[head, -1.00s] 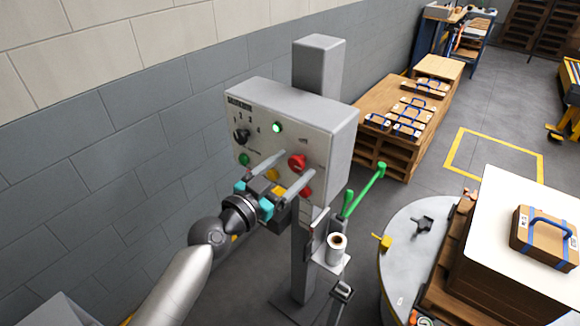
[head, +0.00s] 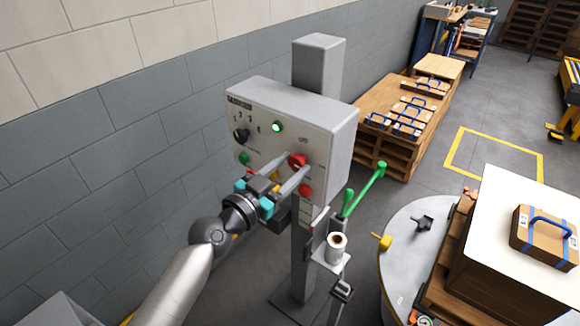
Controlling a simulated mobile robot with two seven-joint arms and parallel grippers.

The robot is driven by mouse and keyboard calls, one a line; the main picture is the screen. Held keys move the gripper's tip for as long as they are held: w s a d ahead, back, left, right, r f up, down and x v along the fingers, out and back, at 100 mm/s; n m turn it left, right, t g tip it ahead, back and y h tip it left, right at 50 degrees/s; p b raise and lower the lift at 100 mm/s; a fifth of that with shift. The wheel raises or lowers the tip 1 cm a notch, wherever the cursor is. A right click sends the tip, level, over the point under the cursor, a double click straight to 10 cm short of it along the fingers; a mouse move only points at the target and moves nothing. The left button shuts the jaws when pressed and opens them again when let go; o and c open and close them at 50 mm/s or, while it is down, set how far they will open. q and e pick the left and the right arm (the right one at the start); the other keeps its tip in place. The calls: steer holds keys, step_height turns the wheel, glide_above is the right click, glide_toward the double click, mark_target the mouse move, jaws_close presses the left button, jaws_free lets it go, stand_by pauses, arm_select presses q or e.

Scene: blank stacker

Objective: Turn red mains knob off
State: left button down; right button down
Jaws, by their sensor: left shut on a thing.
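The red mains knob (head: 298,159) is on the right side of the grey control box's front panel (head: 262,117). The box is mounted on a grey post. My left gripper (head: 295,165) reaches in from the lower left, with its two fingers closed in on the knob's sides. The fingers hide part of the knob, and I cannot read its exact setting. A green lamp (head: 278,127) is lit above. My right gripper is not in view.
A black selector knob (head: 241,136) and a green button (head: 244,158) are on the panel's left. A red button (head: 305,191) sits below the mains knob. A cup (head: 337,247) stands on a small shelf, near a green handle (head: 367,188). A round table (head: 398,237) is at right.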

arm_select(q)
steer(key=shift+n, duration=0.4)
steer(key=n, duration=0.3)
steer(key=shift+a+n, duration=0.1)
steer(key=shift+n, duration=0.3)
steer(key=n, duration=0.4)
steer(key=shift+n, duration=0.3)
steer(key=n, duration=0.4)
steer(key=shift+w+f, duration=0.1)
steer(key=n, duration=0.4)
steer(key=shift+a+f+n, duration=0.1)
steer(key=shift+n, duration=0.2)
steer(key=shift+c, duration=1.7)
jaws_free()
